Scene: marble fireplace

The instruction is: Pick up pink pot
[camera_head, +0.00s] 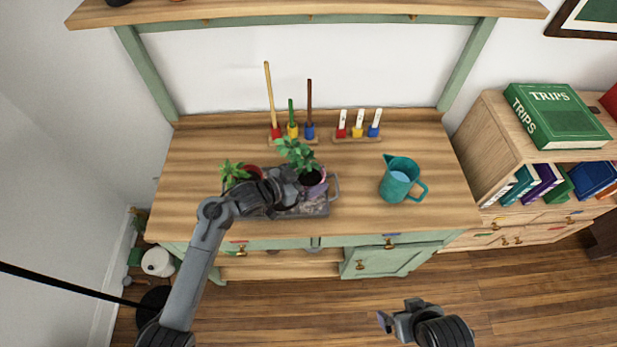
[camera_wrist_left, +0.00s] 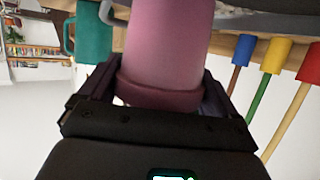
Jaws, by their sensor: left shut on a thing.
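The pink pot (camera_wrist_left: 168,45) fills the middle of the left wrist view, between the two fingers of my left gripper (camera_wrist_left: 150,95). The gripper is shut on it around its rim. In the head view the pink pot (camera_head: 318,189) is mostly hidden by my gripper (camera_head: 300,188) and its own green plant (camera_head: 296,153). It is at a grey tray (camera_head: 312,211) on the wooden counter; I cannot tell whether it touches the tray. My right gripper (camera_head: 395,318) is low, in front of the counter and away from the pots; its fingers are unclear.
A red pot (camera_head: 252,173) with a plant (camera_head: 232,172) stands left of my gripper. A teal pitcher (camera_head: 397,180) stands on the right of the counter (camera_head: 440,200). Peg toys (camera_head: 292,132) (camera_head: 358,128) stand at the back. A bookshelf (camera_head: 492,130) is at the right.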

